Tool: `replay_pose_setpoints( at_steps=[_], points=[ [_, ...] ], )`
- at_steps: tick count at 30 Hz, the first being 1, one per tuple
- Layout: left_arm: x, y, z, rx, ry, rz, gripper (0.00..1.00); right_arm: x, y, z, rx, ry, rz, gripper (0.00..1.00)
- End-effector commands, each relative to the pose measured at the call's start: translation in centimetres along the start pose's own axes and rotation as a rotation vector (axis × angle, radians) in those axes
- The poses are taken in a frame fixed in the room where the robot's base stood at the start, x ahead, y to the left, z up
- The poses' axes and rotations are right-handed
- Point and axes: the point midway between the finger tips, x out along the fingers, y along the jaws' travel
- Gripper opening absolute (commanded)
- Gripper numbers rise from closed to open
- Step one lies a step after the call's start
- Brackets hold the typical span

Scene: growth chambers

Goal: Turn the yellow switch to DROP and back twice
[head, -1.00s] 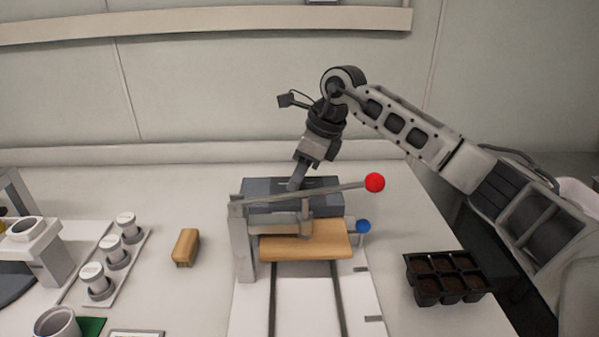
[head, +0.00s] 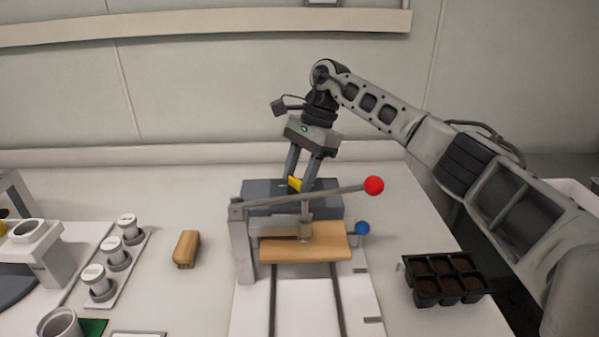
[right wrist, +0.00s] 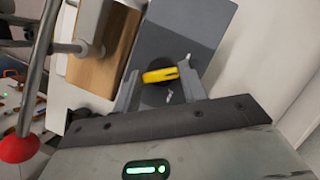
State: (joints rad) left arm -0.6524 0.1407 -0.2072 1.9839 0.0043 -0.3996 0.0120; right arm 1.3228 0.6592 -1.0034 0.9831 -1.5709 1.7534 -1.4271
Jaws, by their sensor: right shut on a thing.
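The yellow switch (head: 295,184) sits on a dark grey box (head: 262,190) behind the lever press. It also shows in the right wrist view (right wrist: 160,75), as a yellow bar over a dark round base. My right gripper (head: 299,188) points down at the box, its two fingers on either side of the switch and shut on it. In the right wrist view the bar lies between the fingers. Any DROP lettering is too small to read. My left gripper is not in view.
In front of the box, a lever with a red ball (head: 374,185) crosses above a wooden block (head: 305,248). A blue knob (head: 362,228) is beside it. A black seedling tray (head: 446,280) stands right. A wooden piece (head: 186,249) and several white-capped jars (head: 128,228) stand left.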

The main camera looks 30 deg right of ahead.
Motion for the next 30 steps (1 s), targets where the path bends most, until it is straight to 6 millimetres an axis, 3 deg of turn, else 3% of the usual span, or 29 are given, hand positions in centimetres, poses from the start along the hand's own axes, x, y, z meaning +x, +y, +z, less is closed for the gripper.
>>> replay_pose_setpoints(
  at_steps=[10, 28, 29, 30],
  points=[
    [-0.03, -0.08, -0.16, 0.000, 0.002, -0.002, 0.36, -0.19, -0.19, 0.08, -0.147, 0.001, 0.055, 0.19],
    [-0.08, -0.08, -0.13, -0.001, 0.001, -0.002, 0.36, -0.16, -0.18, 0.04, -0.180, 0.002, 0.068, 0.19],
    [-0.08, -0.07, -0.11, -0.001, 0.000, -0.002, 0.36, -0.16, -0.18, 0.04, -0.179, 0.002, 0.068, 0.50],
    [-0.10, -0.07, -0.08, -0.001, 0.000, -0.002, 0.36, -0.16, -0.18, 0.04, -0.179, 0.002, 0.068, 0.61]
  ],
)
